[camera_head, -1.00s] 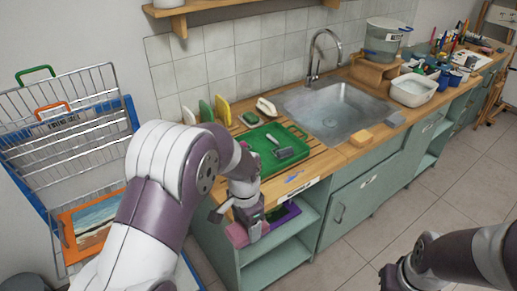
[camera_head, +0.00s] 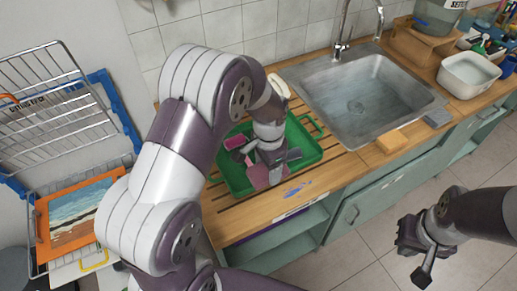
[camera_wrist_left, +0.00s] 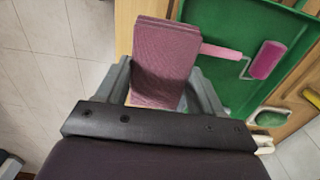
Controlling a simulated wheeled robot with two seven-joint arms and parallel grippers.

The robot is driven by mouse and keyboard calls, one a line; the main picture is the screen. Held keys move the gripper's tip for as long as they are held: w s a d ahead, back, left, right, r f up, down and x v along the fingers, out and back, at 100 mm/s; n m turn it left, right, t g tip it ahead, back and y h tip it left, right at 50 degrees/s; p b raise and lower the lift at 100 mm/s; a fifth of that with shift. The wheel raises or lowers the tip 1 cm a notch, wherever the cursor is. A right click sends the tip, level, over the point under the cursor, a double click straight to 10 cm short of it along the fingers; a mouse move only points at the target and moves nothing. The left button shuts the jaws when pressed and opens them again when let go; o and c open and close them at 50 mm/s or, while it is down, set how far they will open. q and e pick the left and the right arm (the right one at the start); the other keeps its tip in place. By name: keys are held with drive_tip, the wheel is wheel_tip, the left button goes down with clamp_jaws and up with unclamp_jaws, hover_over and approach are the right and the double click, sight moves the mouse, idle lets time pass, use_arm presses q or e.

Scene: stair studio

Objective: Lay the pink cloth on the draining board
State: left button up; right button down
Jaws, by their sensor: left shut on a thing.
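The pink cloth (camera_head: 257,177) is a small folded, dull pink pad. My left gripper (camera_head: 268,157) is shut on it, and the cloth sticks out between the fingers in the left wrist view (camera_wrist_left: 165,60). In the head view the cloth shows over the near side of the green tray (camera_head: 309,155). I cannot tell whether it touches the tray. The draining board (camera_head: 238,215) is the slatted wooden counter left of the sink, under the tray. My right gripper (camera_head: 414,255) hangs over the floor at the right, its fingers apart and empty.
The tray holds a pink roller (camera_wrist_left: 266,60). The metal sink (camera_head: 365,95) lies right of the draining board, with an orange-tan sponge (camera_head: 392,142) on its near edge. Bare slats show between the tray and the front edge. A wire rack (camera_head: 50,110) stands at the left.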

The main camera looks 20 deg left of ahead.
use_arm(q)
drive_tip(key=p, duration=0.2)
hover_over(236, 218)
drive_tip(key=w+d, duration=0.1)
wheel_tip(236, 218, down, 3)
drive_tip(key=shift+s+a+f, duration=0.25)
drive_tip(key=shift+s+f, duration=0.05)
drive_tip(key=shift+f, duration=0.25)
drive_tip(key=shift+s+a+f, duration=0.25)
drive_tip(key=shift+f, duration=0.3)
wheel_tip(236, 218, down, 4)
drive_tip(key=shift+r+p, duration=0.1)
drive_tip(key=shift+p, duration=0.25)
drive_tip(key=shift+s+f, duration=0.15)
drive_tip(key=shift+f, duration=0.1)
drive_tip(key=o, duration=0.9)
use_arm(e)
drive_tip(key=s+r, duration=0.2)
drive_tip(key=r, duration=0.1)
drive_tip(key=shift+r, duration=0.25)
use_arm(q)
drive_tip(key=shift+o, duration=0.2)
